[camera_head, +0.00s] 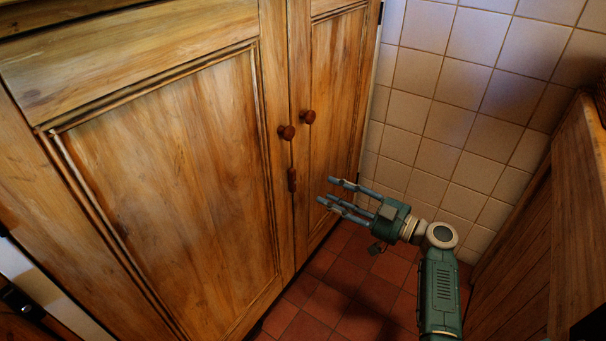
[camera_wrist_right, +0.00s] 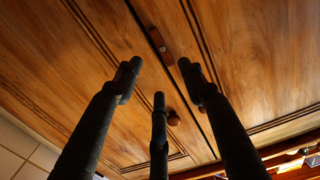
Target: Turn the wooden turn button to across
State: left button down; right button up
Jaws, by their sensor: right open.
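The wooden turn button (camera_head: 292,180) is a small reddish-brown bar on the seam between two pine cabinet doors, below the two knobs. It stands upright, lengthwise along the seam. In the right wrist view the turn button (camera_wrist_right: 158,40) lies in line with the seam, beyond the fingertips. My right gripper (camera_head: 327,190) is open and empty, just right of the button in the head view and apart from it. Its spread fingers also show in the wrist view (camera_wrist_right: 159,75). My left gripper is not in view.
Two round brown knobs, the left one (camera_head: 287,132) and the right one (camera_head: 308,117), stick out above the button. A white tiled wall (camera_head: 450,110) is at the right, with a wooden unit (camera_head: 525,240) in front. The red tiled floor (camera_head: 340,290) below looks clear.

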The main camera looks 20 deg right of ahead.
aim_at(292, 181)
jog(key=x, duration=0.9)
jog(key=shift+w+a, duration=0.2)
jog(key=shift+a, duration=0.2)
jog(key=shift+r, duration=0.1)
grip_shut()
